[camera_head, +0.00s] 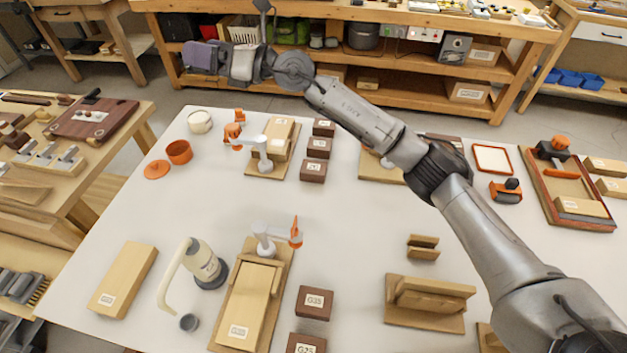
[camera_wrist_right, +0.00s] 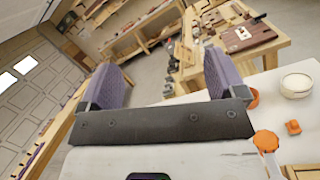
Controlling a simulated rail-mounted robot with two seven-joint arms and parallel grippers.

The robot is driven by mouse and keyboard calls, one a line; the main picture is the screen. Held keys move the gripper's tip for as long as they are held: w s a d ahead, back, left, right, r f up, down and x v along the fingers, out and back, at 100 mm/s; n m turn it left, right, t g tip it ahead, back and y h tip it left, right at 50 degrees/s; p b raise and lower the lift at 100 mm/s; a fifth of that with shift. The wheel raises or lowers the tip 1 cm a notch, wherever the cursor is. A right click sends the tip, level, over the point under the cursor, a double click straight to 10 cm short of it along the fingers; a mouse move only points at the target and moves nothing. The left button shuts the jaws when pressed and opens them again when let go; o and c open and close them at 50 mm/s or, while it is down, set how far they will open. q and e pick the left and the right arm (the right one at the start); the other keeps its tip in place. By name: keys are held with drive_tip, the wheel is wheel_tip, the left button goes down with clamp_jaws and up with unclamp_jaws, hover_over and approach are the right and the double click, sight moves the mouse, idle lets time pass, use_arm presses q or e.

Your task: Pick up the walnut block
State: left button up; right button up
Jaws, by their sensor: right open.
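Several dark brown, walnut-coloured blocks with white labels lie on the white table; I cannot tell which one the task means. A column of them stands at the back: a far block (camera_head: 323,127), a middle block (camera_head: 318,147) and a near block (camera_head: 312,170). Two more lie in front, one block (camera_head: 314,302) and another block (camera_head: 306,343) at the picture's bottom edge. My right gripper (camera_head: 221,60) is open and empty, raised beyond the table's back edge, away from all of them. Its purple pads show spread apart in the right wrist view (camera_wrist_right: 163,65). My left gripper is out of view.
A clamp fixture (camera_head: 260,155) stands beside the back blocks, another clamp fixture (camera_head: 262,275) beside the front ones. A white-handled tool (camera_head: 200,265), an orange cup (camera_head: 179,151) and a wooden stand (camera_head: 428,303) are also on the table. The table's middle is clear.

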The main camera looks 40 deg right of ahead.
drive_tip(key=w+d+f+n+g+h, duration=0.2)
drive_tip(key=d+f+g+h, duration=0.15)
drive_tip(key=f, duration=0.55)
drive_tip(key=n+g+h+b, duration=0.2)
drive_tip(key=g+h+b, duration=0.1)
drive_tip(key=g+h, duration=0.75)
hover_over(313, 167)
drive_tip(key=shift+g, duration=0.4)
wheel_tip(313, 167, down, 22)
drive_tip(key=shift+f, duration=0.1)
drive_tip(key=shift+d+f+b, duration=0.1)
drive_tip(key=shift+f+b, duration=0.3)
drive_tip(key=shift+f, duration=0.45)
wheel_tip(313, 167, down, 4)
drive_tip(key=shift+f+b, duration=0.2)
drive_tip(key=shift+b, duration=1)
drive_tip(key=shift+f, duration=0.35)
